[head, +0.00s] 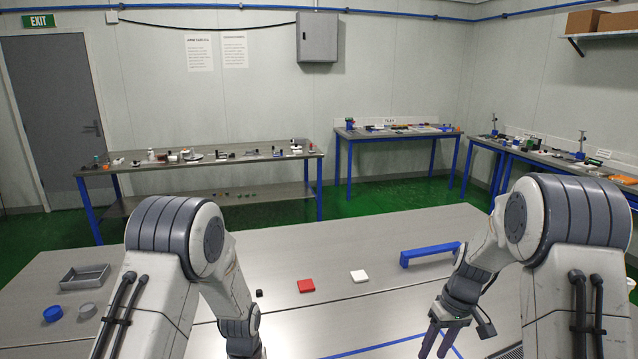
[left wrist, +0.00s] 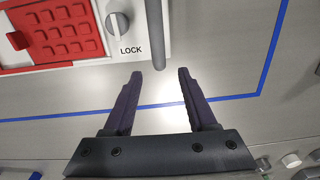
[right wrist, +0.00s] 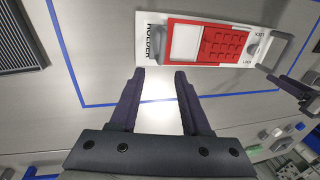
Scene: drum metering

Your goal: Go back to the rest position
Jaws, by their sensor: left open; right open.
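My left gripper (left wrist: 158,90) is open and empty in the left wrist view, its two dark fingers apart over the bare metal table. In the head view the left gripper itself is cut off at the bottom edge. My right gripper (right wrist: 160,88) is open and empty in the right wrist view. The right gripper also shows in the head view (head: 436,350), low at the right, fingers apart. A white holder (right wrist: 157,72) with a red keypad unit (right wrist: 222,42) and a LOCK knob lies ahead of the right fingers. Part of the holder also shows in the left wrist view (left wrist: 85,62).
The table's middle back is clear.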

